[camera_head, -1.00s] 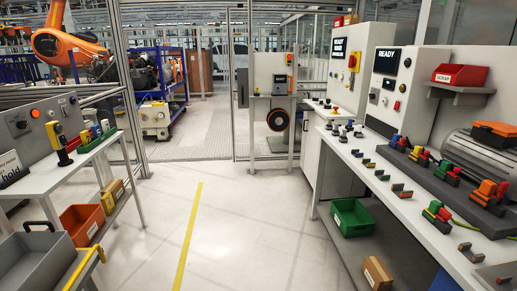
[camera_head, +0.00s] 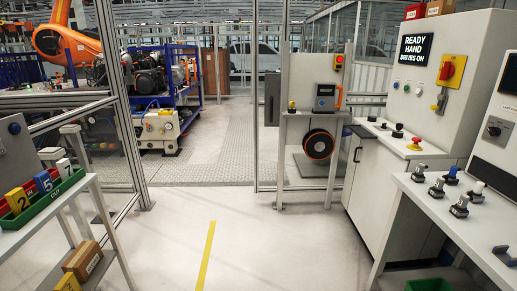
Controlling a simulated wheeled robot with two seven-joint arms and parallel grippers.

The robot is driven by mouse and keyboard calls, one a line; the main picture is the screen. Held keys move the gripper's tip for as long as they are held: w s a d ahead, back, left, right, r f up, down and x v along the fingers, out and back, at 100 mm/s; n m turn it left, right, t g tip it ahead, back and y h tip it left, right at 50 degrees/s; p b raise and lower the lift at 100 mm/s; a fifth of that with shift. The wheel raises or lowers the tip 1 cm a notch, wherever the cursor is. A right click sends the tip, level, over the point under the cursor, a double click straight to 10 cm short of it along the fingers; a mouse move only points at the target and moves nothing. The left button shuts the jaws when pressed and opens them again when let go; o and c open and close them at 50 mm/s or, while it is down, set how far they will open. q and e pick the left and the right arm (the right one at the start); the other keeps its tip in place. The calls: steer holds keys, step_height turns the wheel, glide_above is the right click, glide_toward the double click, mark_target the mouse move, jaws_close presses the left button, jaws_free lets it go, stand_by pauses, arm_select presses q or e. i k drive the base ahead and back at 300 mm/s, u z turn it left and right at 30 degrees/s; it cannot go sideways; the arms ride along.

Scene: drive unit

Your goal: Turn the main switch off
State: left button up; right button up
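A red rotary switch on a yellow plate (camera_head: 446,70) sits on the front of the light grey control cabinet (camera_head: 427,100) at the right. It looks like the main switch; the exact angle of its handle is hard to read. A black display (camera_head: 414,47) to its left reads "READY HAND DRIVES ON". A padlock-like tag (camera_head: 439,100) hangs below the plate. A red mushroom button on a yellow base (camera_head: 415,143) stands on the desk in front of the cabinet. Neither of my grippers is in view.
A white bench (camera_head: 470,225) with several small fixtures stands at the right. A shelf with a green tray (camera_head: 45,196) stands at the left. The floor between, with a yellow line (camera_head: 207,255), is clear.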

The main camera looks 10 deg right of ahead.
mark_target(448, 70)
steer(key=z, duration=0.25)
steer(key=i, duration=1.65)
steer(key=z, duration=1.55)
steer(key=i, duration=1.05)
steer(key=z, duration=1.05)
